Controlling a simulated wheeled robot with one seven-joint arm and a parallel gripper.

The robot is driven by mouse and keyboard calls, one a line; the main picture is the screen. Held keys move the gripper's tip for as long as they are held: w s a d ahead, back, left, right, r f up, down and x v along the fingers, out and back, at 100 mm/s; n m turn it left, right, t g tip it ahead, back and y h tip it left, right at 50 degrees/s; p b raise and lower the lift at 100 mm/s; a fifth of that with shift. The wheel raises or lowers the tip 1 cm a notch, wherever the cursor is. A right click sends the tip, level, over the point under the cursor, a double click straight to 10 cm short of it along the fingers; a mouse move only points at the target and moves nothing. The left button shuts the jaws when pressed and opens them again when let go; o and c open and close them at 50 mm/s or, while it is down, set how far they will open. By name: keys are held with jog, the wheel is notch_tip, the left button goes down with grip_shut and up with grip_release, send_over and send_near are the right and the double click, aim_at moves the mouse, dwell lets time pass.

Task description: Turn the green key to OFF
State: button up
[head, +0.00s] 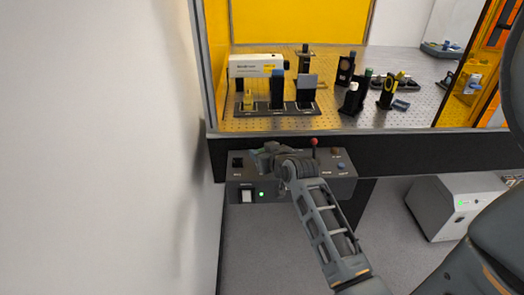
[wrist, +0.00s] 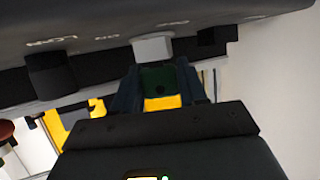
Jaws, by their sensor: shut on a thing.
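The green key (wrist: 160,82) is in the middle of the wrist view, at a pale grey block (wrist: 152,47) on the dark control panel. My gripper (wrist: 158,92) has one dark finger on each side of the key and is shut on it. In the head view my gripper (head: 263,155) is at the panel's (head: 230,178) upper part, left of the red-tipped lever. It hides the key there. The key's turned position and any OFF mark cannot be read.
A red-tipped lever (head: 314,143) stands right of my gripper, and a blue button (head: 341,167) is further right. A black switch (head: 237,162) is at left. A green light (head: 262,194) is lit below. The optical table (head: 330,122) with its mounts is behind the panel, the wall at left.

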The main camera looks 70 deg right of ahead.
jog(key=shift+f+m+g+h, duration=0.25)
jog(key=shift+m+g+h, duration=0.15)
jog(key=shift+m+g, duration=0.1)
jog(key=shift+a, duration=0.1)
jog(key=shift+m+g+h, duration=0.4)
jog(key=shift+m+g, duration=0.2)
jog(key=shift+f+b, duration=0.2)
jog(key=shift+b, duration=0.15)
jog(key=shift+m+g+h+b, duration=0.3)
jog(key=shift+m+g+b, duration=0.1)
jog(key=shift+m, duration=0.1)
jog(key=shift+s+r+g, duration=0.1)
jog(key=shift+g, duration=0.2)
jog(key=shift+f+m+g+h+b, duration=0.2)
jog(key=shift+m+g+h+b, duration=0.1)
jog(key=shift+m+b, duration=0.3)
jog(key=shift+r+m+g+h+b, duration=0.15)
jog(key=shift+m+g+h+b, duration=0.25)
jog(key=shift+m+g+b, duration=0.7)
